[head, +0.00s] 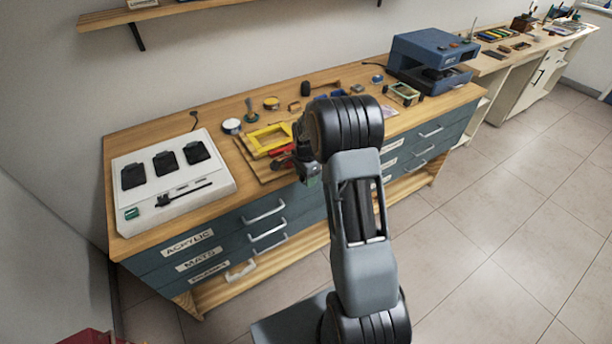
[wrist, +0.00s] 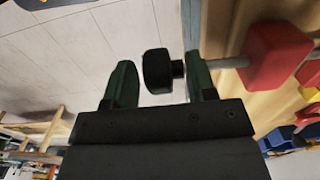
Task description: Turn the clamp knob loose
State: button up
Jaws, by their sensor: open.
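In the wrist view a black clamp knob (wrist: 157,70) shows between the two green-tipped fingers of my open gripper (wrist: 160,84). Bare space shows on the knob's left; its right end is close to the right finger. I cannot tell whether they touch. A thin metal rod (wrist: 232,63) runs from the knob's side toward the red clamp body (wrist: 274,56), with part of it hidden at the right finger. In the head view the red clamp (head: 284,162) lies at the bench's front edge, beside my gripper (head: 312,178). My arm hides the knob there.
A yellow frame (head: 254,150) lies behind the clamp on the wooden bench (head: 222,152). A white unit with black pads (head: 132,212) stands at the left, and a blue machine (head: 425,48) at the far right. Small tools lie between. Drawer handles (head: 263,211) stick out below. The floor at right is clear.

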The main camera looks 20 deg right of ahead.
jog(key=shift+c, duration=0.3)
jog(key=shift+f, duration=0.15)
jog(key=c, duration=0.7)
jog(key=shift+o, duration=0.2)
jog(key=shift+f, duration=0.1)
